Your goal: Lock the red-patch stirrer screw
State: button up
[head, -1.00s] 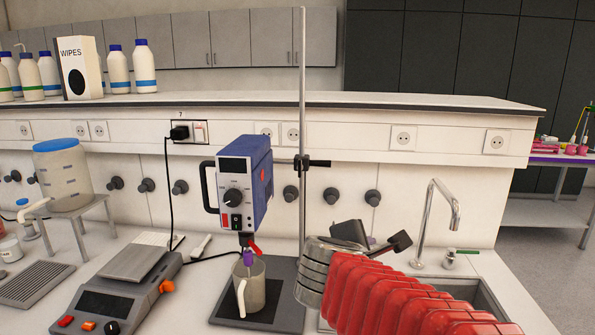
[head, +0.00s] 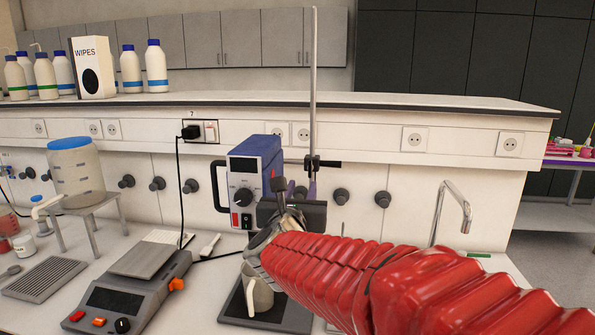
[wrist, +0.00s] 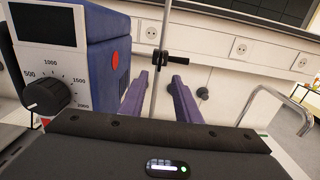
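The stirrer (head: 256,165) is a blue box with a dial, mounted on an upright metal rod (head: 314,80). The wrist view shows its red patch (wrist: 115,57) on the side facing the rod. The black clamp screw (head: 326,163) sits at the rod, right of the stirrer; it also shows in the wrist view (wrist: 180,57). My gripper (wrist: 158,88) is open and empty, its two purple fingers apart. In the wrist view the clamp and rod lie beyond the fingers, apart from them. In the head view my arm hides most of the fingers and the lower rod.
A pale jug (head: 262,293) stands below the stirrer on a dark base plate (head: 235,308). A hotplate-like device (head: 115,300) stands to the left. The tap (head: 437,215) rises to the right. Wall knobs (head: 382,199) and sockets line the bench back.

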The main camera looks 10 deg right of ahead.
aim_at(309, 168)
dwell(0.3)
jog(key=x, duration=1.3)
jog(key=shift+w+d, duration=0.15)
jog(key=shift+w, duration=0.2)
grip_shut()
dwell(0.3)
